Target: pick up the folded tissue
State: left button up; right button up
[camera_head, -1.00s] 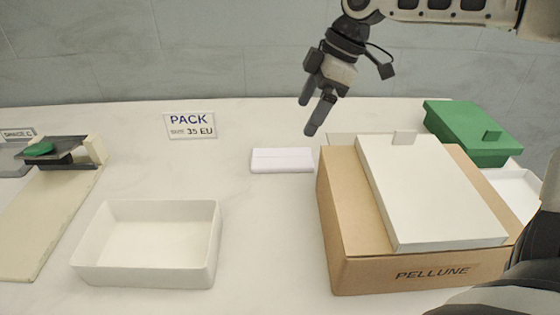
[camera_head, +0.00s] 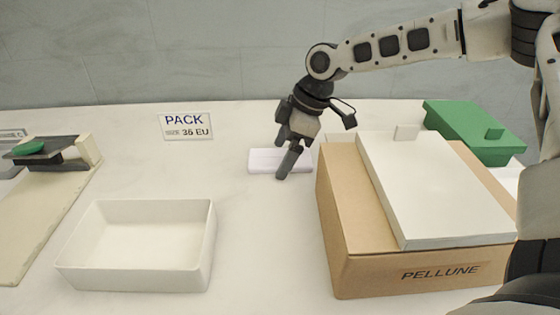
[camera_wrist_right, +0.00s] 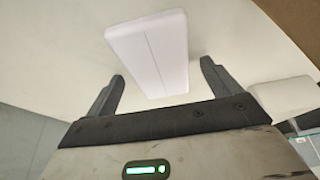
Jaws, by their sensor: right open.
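The folded tissue (camera_head: 262,161) is a flat white rectangle lying on the pale table, left of the cardboard box. My right gripper (camera_head: 286,158) is over its right part in the head view and hides some of it. In the right wrist view the tissue (camera_wrist_right: 148,50) lies ahead of the gripper (camera_wrist_right: 160,85), with a fold line along its length. The two fingers are spread wide with nothing between them, and the tissue lies beyond the fingertips. Whether a finger touches the tissue cannot be told. My left gripper is not in view.
A cardboard box (camera_head: 345,235) marked PELLUNE with a white lid (camera_head: 440,195) on it stands close at the right. A green box (camera_head: 470,130) is behind it. An open white tray (camera_head: 185,276) is at front left. A PACK sign (camera_head: 187,126) and a press (camera_head: 60,155) are further left.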

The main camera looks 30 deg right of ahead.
jog(key=c, duration=1.1)
jog(key=shift+o, duration=0.2)
